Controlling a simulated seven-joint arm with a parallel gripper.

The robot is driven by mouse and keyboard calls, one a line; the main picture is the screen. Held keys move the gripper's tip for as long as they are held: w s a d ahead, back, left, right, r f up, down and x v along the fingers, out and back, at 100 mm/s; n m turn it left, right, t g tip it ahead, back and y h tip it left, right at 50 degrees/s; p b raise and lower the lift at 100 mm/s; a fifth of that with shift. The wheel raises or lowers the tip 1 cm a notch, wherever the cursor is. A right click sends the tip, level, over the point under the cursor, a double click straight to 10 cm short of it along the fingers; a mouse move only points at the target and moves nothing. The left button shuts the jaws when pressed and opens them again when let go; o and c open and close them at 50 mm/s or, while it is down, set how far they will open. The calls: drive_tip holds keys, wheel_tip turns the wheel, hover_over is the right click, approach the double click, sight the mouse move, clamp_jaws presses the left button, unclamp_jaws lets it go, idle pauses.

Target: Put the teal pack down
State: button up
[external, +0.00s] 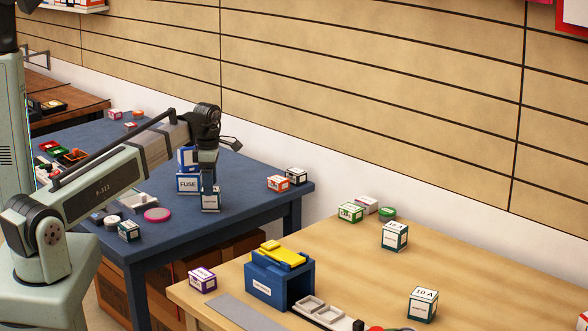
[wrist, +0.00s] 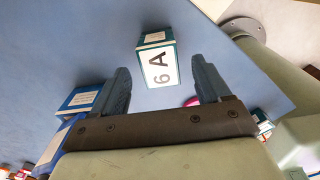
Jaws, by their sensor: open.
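A teal-edged white pack (external: 211,203) stands upright on the blue table (external: 245,184), near its front edge. In the wrist view the pack (wrist: 158,66) shows "6 A" on its white face. My gripper (external: 209,186) is directly above it, pointing down. In the wrist view my gripper (wrist: 160,68) is open, with one finger on each side of the pack and a visible gap to both. The gripper holds nothing. In the external view the fingers partly hide the pack's top.
Blue FUSE boxes (external: 188,182) stand close behind my gripper. A pink disc (external: 157,215) and another teal pack (external: 129,231) lie to the left. Orange (external: 278,183) and black (external: 297,176) packs stand at right. A wooden table (external: 340,255) holds more packs and a blue holder (external: 272,283).

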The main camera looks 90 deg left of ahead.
drive_tip(key=shift+r, duration=3.5)
